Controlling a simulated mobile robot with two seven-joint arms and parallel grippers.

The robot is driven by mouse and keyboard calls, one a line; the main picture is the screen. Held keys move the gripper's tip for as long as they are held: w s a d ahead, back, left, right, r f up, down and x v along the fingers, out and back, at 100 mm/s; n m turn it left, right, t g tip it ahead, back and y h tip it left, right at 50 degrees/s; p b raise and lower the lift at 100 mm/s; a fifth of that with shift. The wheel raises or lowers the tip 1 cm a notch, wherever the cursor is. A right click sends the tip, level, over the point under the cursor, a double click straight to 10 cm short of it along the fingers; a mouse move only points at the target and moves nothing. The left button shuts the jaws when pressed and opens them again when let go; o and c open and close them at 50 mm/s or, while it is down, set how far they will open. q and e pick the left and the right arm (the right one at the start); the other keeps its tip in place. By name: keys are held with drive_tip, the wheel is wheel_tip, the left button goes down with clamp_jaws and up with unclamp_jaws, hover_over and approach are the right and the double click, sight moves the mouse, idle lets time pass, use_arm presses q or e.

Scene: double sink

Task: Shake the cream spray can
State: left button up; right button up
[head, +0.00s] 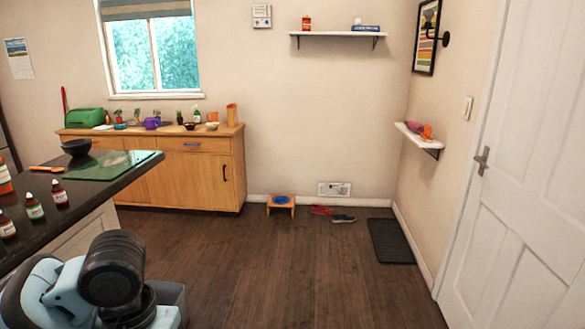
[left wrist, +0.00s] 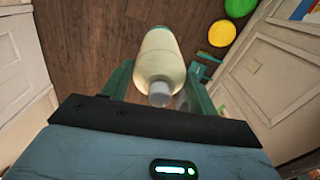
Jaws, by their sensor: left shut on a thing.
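In the left wrist view, my left gripper (left wrist: 160,88) is shut on a cream-coloured can (left wrist: 160,55) with a pale grey cap. The can lies between the two green fingers, its capped end toward the camera, with dark wood floor behind it. The can's far end points toward the top of the picture. In the head view, only links of my left arm show at the bottom left; the left gripper and the can are not seen there. My right gripper is in neither view.
A dark counter (head: 18,248) at the left holds small bottles (head: 34,207), a green board (head: 103,165) and a black bowl (head: 76,147). A white door (head: 530,190) stands at the right. Open floor (head: 290,265) lies between, with a stool (head: 281,204) and mat (head: 391,241) farther back.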

use_arm(q)
wheel_tip(320, 180, down, 5)
wheel_tip(320, 180, up, 13)
drive_tip(key=shift+r, duration=0.2)
wheel_tip(320, 180, down, 13)
idle(1.0)
drive_tip(key=shift+f, duration=0.15)
